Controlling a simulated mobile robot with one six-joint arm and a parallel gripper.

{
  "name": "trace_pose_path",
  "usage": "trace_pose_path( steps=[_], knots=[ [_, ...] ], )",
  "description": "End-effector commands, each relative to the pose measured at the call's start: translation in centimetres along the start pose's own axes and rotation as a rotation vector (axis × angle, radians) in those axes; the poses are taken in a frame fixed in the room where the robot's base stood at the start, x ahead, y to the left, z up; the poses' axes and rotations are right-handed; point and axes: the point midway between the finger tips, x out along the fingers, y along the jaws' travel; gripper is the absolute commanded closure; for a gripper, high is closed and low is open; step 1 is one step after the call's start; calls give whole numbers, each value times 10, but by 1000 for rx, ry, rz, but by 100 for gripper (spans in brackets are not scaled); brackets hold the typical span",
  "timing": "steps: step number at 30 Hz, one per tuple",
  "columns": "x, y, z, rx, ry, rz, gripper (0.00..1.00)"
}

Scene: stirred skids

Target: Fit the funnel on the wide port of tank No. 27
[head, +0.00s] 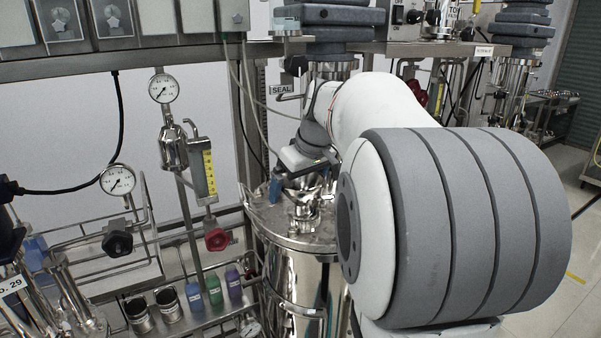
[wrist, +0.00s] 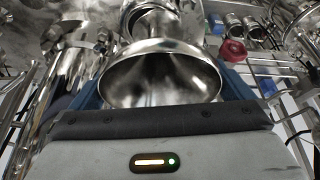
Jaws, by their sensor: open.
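A shiny steel funnel (wrist: 160,78) fills the middle of the wrist view, its wide mouth toward my palm. The blue fingers of my gripper (wrist: 162,68) stand apart on its left and right, and the jaws are open around it. In the head view my gripper (head: 298,182) is low over the lid of a steel tank (head: 290,238), with shiny metal parts (head: 304,208) just below it. I see no number on this tank. The funnel's lower end and its seat on any port are hidden, so I cannot tell whether it is fitted.
Left of the tank are a sight glass with a yellow scale (head: 208,172), a red knob (head: 216,239) and pressure gauges (head: 163,88). A rack holds several coloured bottles (head: 214,290). A tank labelled No. 29 (head: 14,285) is at the lower left. A steel beam (head: 130,63) crosses above.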

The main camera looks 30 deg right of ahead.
Motion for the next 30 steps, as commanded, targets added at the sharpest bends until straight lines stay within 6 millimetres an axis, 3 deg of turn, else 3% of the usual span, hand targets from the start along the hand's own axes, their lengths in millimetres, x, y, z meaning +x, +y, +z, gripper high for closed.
trace_pose_path(
  steps=[9, 21, 30],
  knots=[
    [3, 0, 0, 0, 0, 0, 1],
    [2, 0, 0, 0, 0, 0, 34],
    [-3, 0, -2, 0, 1, 0, 34]
  ],
)
